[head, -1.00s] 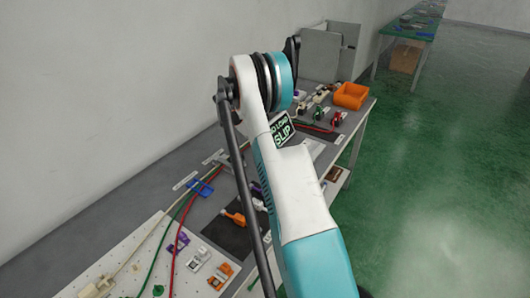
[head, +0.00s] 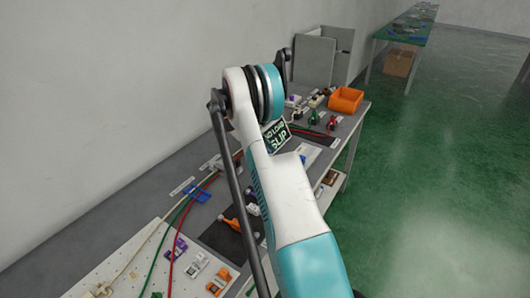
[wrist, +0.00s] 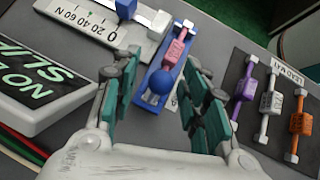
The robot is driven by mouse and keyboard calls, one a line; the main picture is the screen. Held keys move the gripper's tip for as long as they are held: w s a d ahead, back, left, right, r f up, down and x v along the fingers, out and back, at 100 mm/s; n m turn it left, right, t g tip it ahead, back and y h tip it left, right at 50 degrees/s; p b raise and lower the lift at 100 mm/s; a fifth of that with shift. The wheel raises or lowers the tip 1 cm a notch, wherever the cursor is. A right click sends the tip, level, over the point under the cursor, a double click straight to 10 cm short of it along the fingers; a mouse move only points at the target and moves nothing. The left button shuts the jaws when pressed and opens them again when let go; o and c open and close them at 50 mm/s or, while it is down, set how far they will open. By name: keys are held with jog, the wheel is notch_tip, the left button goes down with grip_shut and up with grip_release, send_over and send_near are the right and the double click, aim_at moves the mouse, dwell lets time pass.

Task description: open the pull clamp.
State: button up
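In the wrist view a blue fixture (wrist: 153,101) with a round blue knob (wrist: 160,81) and a pink part (wrist: 174,50) lies between my fingers. It looks like the pull clamp, but I cannot be sure. My gripper (wrist: 161,62) is open, with its teal-padded fingers on either side of the knob. No contact shows, and the height of the fingers above the fixture cannot be told. In the head view my own arm hides the gripper and this fixture.
A gauge scale (wrist: 82,22) and a lettered sign (wrist: 40,85) stand left of the fixture. Purple (wrist: 241,97), white (wrist: 269,101) and orange (wrist: 298,122) pieces lie on a dark mat at right. An orange bin (head: 345,100) stands on the bench. The green floor (head: 440,200) is clear.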

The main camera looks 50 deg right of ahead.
notch_tip(320, 180, up, 10)
dwell(0.6)
